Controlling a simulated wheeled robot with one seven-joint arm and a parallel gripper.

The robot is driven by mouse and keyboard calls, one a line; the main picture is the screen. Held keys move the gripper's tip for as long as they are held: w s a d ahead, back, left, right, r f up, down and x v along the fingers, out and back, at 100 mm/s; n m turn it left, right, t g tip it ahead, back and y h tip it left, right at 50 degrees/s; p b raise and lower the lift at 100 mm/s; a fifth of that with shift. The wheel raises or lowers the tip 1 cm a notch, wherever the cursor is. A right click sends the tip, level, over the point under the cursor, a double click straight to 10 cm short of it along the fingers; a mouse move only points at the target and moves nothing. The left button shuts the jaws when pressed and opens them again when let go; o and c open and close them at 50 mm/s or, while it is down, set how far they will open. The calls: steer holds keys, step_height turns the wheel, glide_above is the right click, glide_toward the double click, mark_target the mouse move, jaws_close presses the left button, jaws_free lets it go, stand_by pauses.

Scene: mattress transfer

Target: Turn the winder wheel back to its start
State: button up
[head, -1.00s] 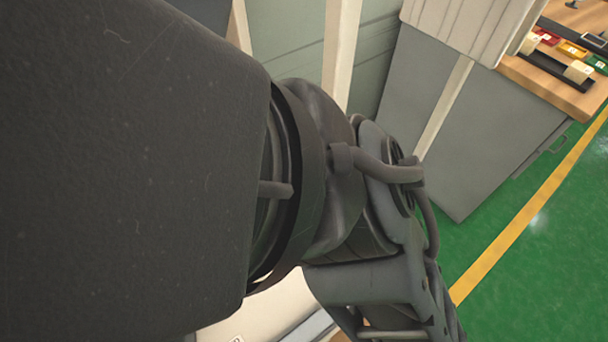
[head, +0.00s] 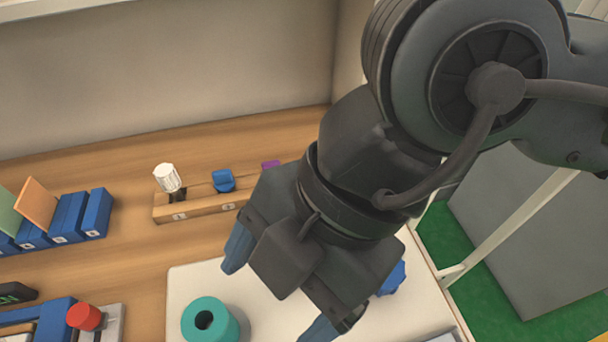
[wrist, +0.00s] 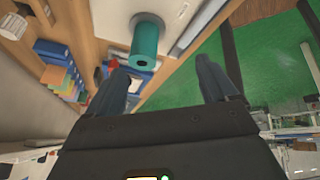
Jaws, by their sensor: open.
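I cannot pick out the winder wheel with certainty in either view. A teal cylinder (head: 230,322) with a dark hole in its top stands on a white panel (head: 188,285) in the head view. It also shows in the wrist view (wrist: 147,38), just beyond the left finger. A blue part (head: 393,277) is mostly hidden behind my gripper; its shape is unclear. My gripper (head: 277,290) hangs over the white panel, right of the teal cylinder. Its two blue-grey fingers are apart, and nothing shows between them in the wrist view (wrist: 163,72).
A wooden block (head: 200,207) carries a white knob (head: 167,177) and a blue part (head: 223,180). Blue numbered holders (head: 70,218) stand at left, with a red cylinder (head: 85,317) below. A back wall (head: 160,70) closes the bench; green floor (head: 520,260) lies right.

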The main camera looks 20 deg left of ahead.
steer(key=w+d+m+t+h, duration=0.1)
steer(key=w+d, duration=0.2)
steer(key=w+d+f+m+t+h, duration=0.1)
steer(key=w+d, duration=0.2)
steer(key=w+d+f+m+t+h, duration=0.1)
steer(key=w+d+t, duration=0.1)
steer(key=w+d, duration=0.1)
steer(key=shift+w+h, duration=0.25)
steer(key=shift+h, duration=0.15)
steer(key=shift+w+d+f, duration=0.15)
steer(key=shift+f, duration=0.1)
steer(key=shift+f+p, duration=0.8)
steer(key=shift+f, duration=2.8)
steer(key=shift+c, duration=0.4)
steer(key=c, duration=1)
steer(key=shift+f+b, duration=0.1)
steer(key=shift+b, duration=0.35)
